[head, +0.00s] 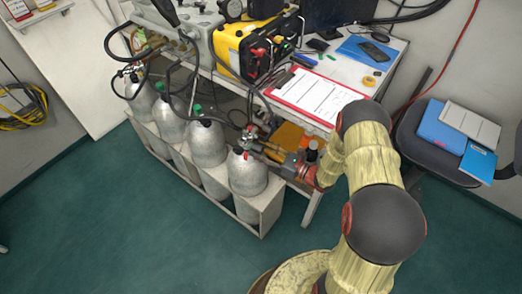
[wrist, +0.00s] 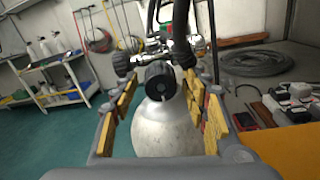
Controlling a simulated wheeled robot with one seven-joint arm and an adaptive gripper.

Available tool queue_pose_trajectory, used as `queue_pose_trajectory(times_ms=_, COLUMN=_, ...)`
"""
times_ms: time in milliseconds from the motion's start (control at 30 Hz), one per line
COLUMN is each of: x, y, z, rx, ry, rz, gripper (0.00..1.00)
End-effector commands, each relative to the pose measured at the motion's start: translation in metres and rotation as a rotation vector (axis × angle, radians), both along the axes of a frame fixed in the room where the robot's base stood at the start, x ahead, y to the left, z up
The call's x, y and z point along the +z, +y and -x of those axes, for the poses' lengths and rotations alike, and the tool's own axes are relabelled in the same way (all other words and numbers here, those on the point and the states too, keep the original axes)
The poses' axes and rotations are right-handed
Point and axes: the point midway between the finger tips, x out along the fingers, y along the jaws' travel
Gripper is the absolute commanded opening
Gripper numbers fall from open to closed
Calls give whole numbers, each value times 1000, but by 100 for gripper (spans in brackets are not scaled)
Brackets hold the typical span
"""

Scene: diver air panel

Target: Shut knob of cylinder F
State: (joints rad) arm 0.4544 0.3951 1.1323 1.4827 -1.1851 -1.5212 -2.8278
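Several silver cylinders stand in a row in a white rack (head: 262,215) in the head view; I can read no letters on them. My gripper (head: 268,149) reaches from the right to the valve of the nearest cylinder (head: 247,178). In the wrist view, that cylinder (wrist: 160,130) is straight ahead, with a round black knob (wrist: 160,80) on its valve (wrist: 145,58). My gripper (wrist: 163,88) is open, its yellow-padded fingers to the left and right of the knob with gaps visible. Whether a fingertip touches the valve cannot be told.
A bench with a yellow panel case (head: 245,48) and a red clipboard (head: 313,93) stands behind the cylinders. Black hoses run from the valves to the panel. A chair (head: 425,135) with blue folders is at the right. The green floor at the front left is clear.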

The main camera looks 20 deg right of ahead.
Motion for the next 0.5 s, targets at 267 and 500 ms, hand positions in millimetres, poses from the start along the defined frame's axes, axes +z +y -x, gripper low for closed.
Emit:
queue_pose_trajectory(times_ms=267, x=0, y=0, z=0, rx=0, ry=0, rz=0, gripper=28)
queue_pose_trajectory(times_ms=500, x=0, y=0, z=0, rx=0, ry=0, rz=0, gripper=14)
